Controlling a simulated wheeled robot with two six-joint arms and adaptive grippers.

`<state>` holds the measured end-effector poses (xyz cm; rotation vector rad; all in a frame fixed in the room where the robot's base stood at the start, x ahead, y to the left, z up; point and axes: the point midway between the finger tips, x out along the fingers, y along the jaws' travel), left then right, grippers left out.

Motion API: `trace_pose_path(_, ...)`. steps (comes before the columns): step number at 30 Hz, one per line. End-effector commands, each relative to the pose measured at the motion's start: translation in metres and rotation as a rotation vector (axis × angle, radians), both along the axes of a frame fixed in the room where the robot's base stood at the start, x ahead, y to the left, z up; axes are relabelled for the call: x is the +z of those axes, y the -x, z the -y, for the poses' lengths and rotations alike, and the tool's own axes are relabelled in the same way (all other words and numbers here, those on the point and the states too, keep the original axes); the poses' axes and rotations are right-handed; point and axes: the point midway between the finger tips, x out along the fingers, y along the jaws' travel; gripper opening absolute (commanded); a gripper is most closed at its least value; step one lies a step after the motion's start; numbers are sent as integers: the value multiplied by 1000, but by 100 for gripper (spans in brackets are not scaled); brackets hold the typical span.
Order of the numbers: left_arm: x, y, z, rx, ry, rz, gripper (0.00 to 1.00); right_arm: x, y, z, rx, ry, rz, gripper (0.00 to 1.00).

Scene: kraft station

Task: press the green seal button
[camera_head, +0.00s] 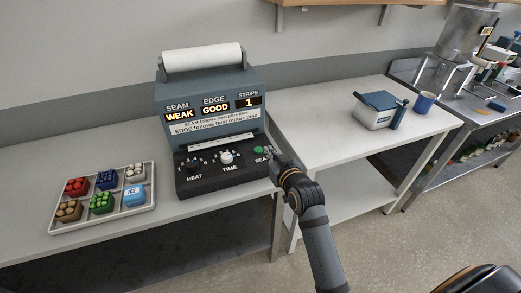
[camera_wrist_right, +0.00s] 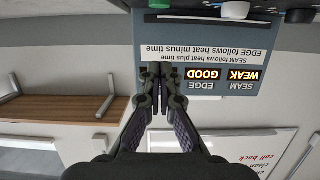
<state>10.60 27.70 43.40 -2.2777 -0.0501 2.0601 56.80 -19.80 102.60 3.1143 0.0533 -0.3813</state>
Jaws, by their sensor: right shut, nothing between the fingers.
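The sealing machine (camera_head: 212,105) stands on the table with a white roll on top. Its display reads SEAM WEAK, EDGE GOOD, STRIPS 1. On its black front panel are the HEAT knob (camera_head: 193,165), the white TIME knob (camera_head: 227,157) and the green seal button (camera_head: 259,150) at the right end. My right gripper (camera_head: 274,158) is shut and empty, close beside the green button; I cannot tell whether they touch. In the right wrist view the shut fingers (camera_wrist_right: 159,72) show before the upside-down display, and the green button (camera_wrist_right: 160,3) is at the top edge. My left gripper is not in view.
A white tray (camera_head: 152,202) with several colored items and an ICE pack (camera_head: 133,195) lies left of the machine. A second table on the right holds a white-and-blue box (camera_head: 372,117) and a blue mug (camera_head: 424,103). The table between the machine and the box is clear.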

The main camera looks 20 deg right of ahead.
Motion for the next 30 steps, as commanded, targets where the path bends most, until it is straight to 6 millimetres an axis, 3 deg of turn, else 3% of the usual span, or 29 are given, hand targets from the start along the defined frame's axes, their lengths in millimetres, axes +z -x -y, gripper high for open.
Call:
trace_pose_path(14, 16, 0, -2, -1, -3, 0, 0, -21, -94, -3, 0, 1, -2, 0)
trace_pose_path(16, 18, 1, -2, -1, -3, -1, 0, -38, -90, -3, 0, 1, -7, 0)
trace_pose_path(21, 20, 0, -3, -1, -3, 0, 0, -56, -90, -3, 0, 0, -2, 0)
trace_pose_path(30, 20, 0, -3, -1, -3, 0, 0, -63, -90, -3, 0, 0, -1, 0)
